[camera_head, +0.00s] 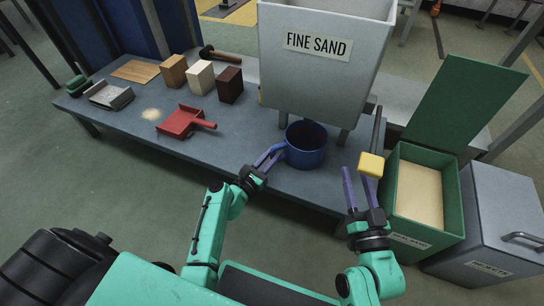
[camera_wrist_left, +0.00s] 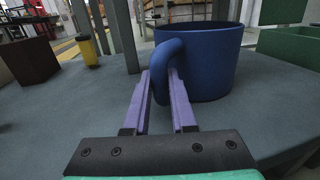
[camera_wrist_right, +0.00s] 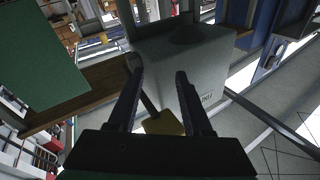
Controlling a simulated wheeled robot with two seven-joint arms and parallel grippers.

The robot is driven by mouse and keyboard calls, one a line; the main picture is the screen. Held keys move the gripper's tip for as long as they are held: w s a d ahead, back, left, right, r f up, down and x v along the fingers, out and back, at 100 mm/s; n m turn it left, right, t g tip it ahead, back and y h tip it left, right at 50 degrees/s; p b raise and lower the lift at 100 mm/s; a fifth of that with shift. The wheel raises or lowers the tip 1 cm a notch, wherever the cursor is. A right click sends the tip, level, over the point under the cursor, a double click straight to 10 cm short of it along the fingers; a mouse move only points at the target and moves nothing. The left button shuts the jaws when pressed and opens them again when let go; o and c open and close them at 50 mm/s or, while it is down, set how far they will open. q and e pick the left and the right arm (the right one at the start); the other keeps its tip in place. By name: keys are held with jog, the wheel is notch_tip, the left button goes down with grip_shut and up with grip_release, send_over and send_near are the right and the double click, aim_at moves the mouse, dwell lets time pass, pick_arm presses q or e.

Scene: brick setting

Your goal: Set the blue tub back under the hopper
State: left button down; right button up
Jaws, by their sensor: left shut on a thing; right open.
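The blue tub (camera_head: 306,146) stands upright on the grey-blue table, at the front edge of the hopper's underside. It is a round open pot with a side handle. The hopper (camera_head: 322,70) is a large grey bin labelled FINE SAND on legs above the table. My left gripper (camera_head: 270,160) is shut on the tub's handle (camera_wrist_left: 162,62), with the tub's body (camera_wrist_left: 208,62) to the right in the left wrist view. My right gripper (camera_head: 358,175) is open and empty, beside a yellow block-shaped knob (camera_head: 371,164) on a dark bar.
A red dustpan (camera_head: 182,121), a small sand pile (camera_head: 151,114), several blocks and a hammer (camera_head: 218,54) are on the table's left side. A green open bin of sand (camera_head: 422,190) and a grey bin (camera_head: 495,220) stand to the right.

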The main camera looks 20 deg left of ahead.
jog(key=shift+w+r, duration=0.15)
jog(key=shift+r, duration=0.3)
pick_arm(q)
jog(key=shift+f, duration=0.1)
pick_arm(e)
jog(key=shift+w+d+r+t, duration=0.1)
jog(key=shift+w+r+t, duration=0.1)
jog(key=shift+r, duration=0.2)
jog(key=shift+w+r+t, duration=0.1)
jog(key=shift+r+t, duration=0.1)
jog(key=shift+r, duration=0.2)
jog(key=shift+r, duration=0.1)
pick_arm(q)
jog(key=c, duration=0.7)
grip_release()
jog(key=shift+c, duration=0.2)
pick_arm(e)
jog(key=shift+w+r, duration=0.15)
jog(key=shift+r, duration=0.5)
jog(key=shift+f, duration=0.1)
